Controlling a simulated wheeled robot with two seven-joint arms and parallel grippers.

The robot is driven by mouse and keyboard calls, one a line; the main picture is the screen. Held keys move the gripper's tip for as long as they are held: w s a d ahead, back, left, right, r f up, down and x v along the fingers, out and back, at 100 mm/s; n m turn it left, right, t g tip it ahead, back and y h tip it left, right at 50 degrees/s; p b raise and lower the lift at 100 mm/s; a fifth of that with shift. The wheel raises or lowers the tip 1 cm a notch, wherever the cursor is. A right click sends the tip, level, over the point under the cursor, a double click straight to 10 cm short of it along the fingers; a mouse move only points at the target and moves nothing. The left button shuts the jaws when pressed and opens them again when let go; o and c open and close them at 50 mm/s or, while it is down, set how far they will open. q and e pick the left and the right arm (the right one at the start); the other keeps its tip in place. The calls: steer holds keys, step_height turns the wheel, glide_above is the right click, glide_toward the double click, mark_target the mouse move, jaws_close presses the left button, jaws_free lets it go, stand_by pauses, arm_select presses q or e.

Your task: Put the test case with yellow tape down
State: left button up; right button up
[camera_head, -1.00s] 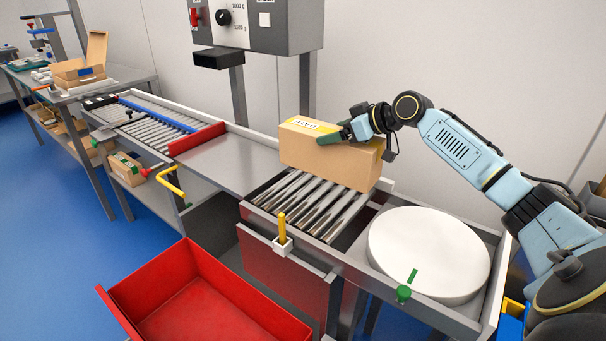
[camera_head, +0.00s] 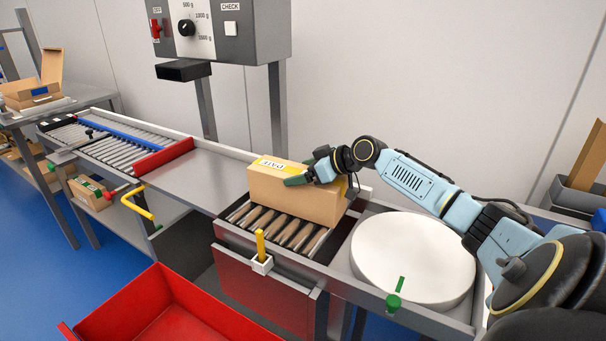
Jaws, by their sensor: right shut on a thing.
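The test case with yellow tape (camera_head: 285,196) is a tan cardboard box with a yellow strip and a white printed label on top. It is at the back of the short roller section (camera_head: 275,228), and its underside looks at or just above the rollers. My right gripper (camera_head: 311,176) is shut on the case from above at its right part, with a green fingertip against the top and front edge. Whether the case's full weight rests on the rollers I cannot tell. My left gripper is not in view.
A white round turntable (camera_head: 413,258) lies right of the rollers. A steel plate (camera_head: 205,177) and a red stop bar (camera_head: 163,158) lie left. A grey control box (camera_head: 262,40) stands behind. A red tub (camera_head: 165,312) is below in front. A yellow-handled lever (camera_head: 261,246) stands at the front edge.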

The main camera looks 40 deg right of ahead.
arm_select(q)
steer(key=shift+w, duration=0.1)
arm_select(e)
steer(key=shift+r, duration=0.1)
steer(key=o, duration=2)
steer(key=shift+c, duration=0.2)
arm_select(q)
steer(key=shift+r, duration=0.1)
arm_select(e)
steer(key=shift+s+d, duration=0.15)
steer(key=shift+s, duration=0.15)
step_height(320, 180, up, 5)
steer(key=p, duration=0.2)
glide_above(341, 183)
steer(key=shift+w+a, duration=0.25)
steer(key=shift+w, duration=0.15)
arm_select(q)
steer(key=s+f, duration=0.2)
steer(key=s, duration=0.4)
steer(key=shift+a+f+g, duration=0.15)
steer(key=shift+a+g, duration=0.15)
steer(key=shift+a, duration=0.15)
arm_select(e)
steer(key=shift+s+d+r, duration=0.2)
steer(key=shift+s+r, duration=0.15)
steer(key=shift+s, duration=0.1)
